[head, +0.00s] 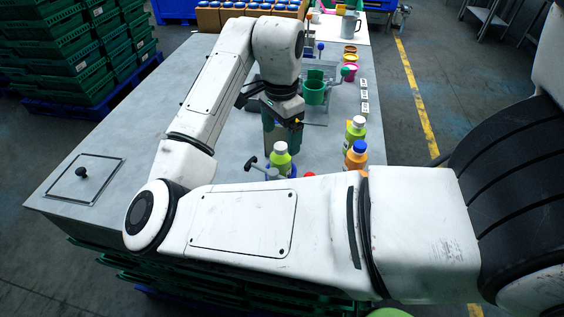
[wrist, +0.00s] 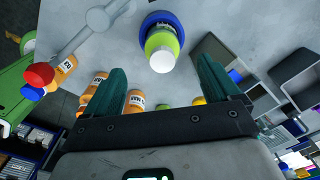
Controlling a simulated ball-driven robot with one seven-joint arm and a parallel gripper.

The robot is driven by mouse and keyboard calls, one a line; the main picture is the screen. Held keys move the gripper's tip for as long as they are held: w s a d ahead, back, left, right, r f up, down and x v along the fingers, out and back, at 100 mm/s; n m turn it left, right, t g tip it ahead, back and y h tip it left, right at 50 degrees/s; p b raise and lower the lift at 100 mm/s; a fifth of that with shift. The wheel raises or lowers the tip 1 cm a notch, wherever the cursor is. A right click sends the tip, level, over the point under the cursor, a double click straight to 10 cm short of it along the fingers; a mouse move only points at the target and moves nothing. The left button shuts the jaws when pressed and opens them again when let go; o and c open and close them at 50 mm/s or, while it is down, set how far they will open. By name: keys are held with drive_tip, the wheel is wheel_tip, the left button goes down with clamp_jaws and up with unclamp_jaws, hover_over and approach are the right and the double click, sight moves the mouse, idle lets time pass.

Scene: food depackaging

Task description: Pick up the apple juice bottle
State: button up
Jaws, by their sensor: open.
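A green bottle with a white cap (head: 280,161) stands on the table near its front edge, its lower part hidden by my arm. In the wrist view the green bottle (wrist: 162,42) stands in a blue round base, beyond my fingertips and between their lines. A second green bottle with a white cap (head: 355,134) stands to the right. I cannot read which one is apple juice. My gripper (head: 283,148) points down behind the nearer bottle. In the wrist view my gripper (wrist: 163,76) is open, with nothing between its fingers.
The table's left side (head: 125,140) is mostly bare.

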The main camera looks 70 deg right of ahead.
sight(281, 157)
drive_tip(key=shift+w+d+f+p, duration=0.1)
drive_tip(key=shift+f+p, duration=0.3)
drive_tip(key=shift+f, duration=1.8)
drive_tip(key=shift+d+f+p, duration=0.1)
drive_tip(key=shift+f+p, duration=0.3)
drive_tip(key=shift+f, duration=1.75)
drive_tip(key=c, duration=1.3)
drive_tip(key=shift+r, duration=0.1)
